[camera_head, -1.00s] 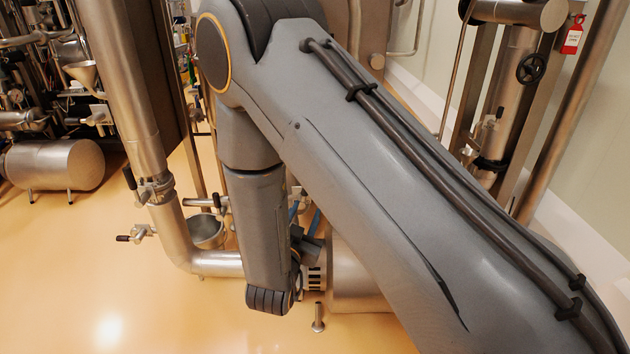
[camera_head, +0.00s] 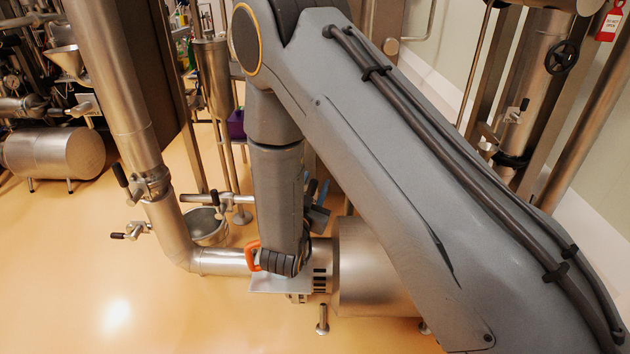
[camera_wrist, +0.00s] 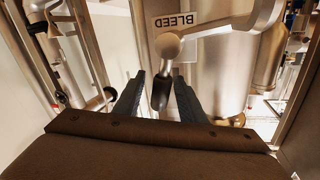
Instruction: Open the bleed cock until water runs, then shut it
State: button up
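In the wrist view the BLEED label (camera_wrist: 204,19) reads upside down near the top. Below it is the bleed cock's metal arm and ball-shaped hub (camera_wrist: 168,45). A dark lever grip (camera_wrist: 160,93) hangs from the hub. My gripper (camera_wrist: 158,92) is open, with one dark finger on each side of the grip. Gaps seem to show on both sides; I cannot tell whether either finger touches it. No running water can be made out. In the head view my arm hides the cock.
In the wrist view a large metal vessel (camera_wrist: 222,70) stands behind the cock. In the head view a metal bowl (camera_head: 206,228), a bent pipe (camera_head: 180,240) and a cylindrical metal housing (camera_head: 370,275) surround my forearm. Open floor (camera_head: 60,270) lies at the lower left.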

jog(key=shift+x, duration=1.05)
jog(key=shift+a, duration=0.1)
